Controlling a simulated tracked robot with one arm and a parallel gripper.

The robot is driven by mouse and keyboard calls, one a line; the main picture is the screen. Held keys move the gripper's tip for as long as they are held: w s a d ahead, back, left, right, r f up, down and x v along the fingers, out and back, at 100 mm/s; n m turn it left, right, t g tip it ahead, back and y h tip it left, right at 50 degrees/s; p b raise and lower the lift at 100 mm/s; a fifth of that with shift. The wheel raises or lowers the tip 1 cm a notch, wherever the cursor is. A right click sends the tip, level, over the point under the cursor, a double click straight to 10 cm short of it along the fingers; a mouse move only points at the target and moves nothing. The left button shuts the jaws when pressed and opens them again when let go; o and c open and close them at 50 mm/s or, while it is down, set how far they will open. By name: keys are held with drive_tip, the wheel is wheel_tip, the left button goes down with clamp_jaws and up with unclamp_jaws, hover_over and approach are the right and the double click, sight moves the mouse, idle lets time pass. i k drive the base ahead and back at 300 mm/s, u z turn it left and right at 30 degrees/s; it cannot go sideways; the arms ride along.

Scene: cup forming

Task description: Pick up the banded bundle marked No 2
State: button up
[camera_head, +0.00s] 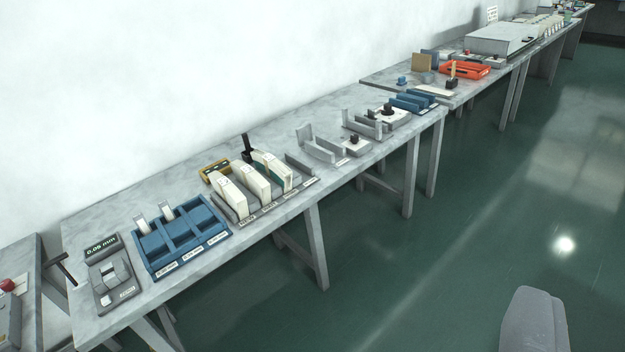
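Three cream, curved-top bundles stand side by side in a grey rack (243,219) on the long table: a left one (229,196), a middle one (251,181) and a right one (272,170). The right one shows a green strip on its side. Small marks on the bundles and labels along the rack front are too small to read, so I cannot tell which is No 2. A grey rounded part (534,320) at the lower right looks like part of my gripper. It is far from the bundles, over the floor. Its fingertips do not show clearly.
Left of the rack are a blue compartment tray (181,240) and a grey gauge reading 0.05 mm (110,275). A yellow device (214,168) and a black upright handle (247,148) stand behind the bundles. Grey fixtures (320,147) are to the right. The green floor (430,270) in front is clear.

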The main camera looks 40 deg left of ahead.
sight(271, 167)
drive_tip(key=u, duration=0.15)
drive_tip(key=k, duration=0.2)
drive_tip(key=z, duration=0.7)
drive_tip(key=i, duration=1.2)
drive_tip(key=u, duration=0.55)
drive_tip(key=i, duration=1.35)
drive_tip(key=u, duration=1.05)
drive_tip(key=i, duration=0.75)
drive_tip(key=u, duration=0.3)
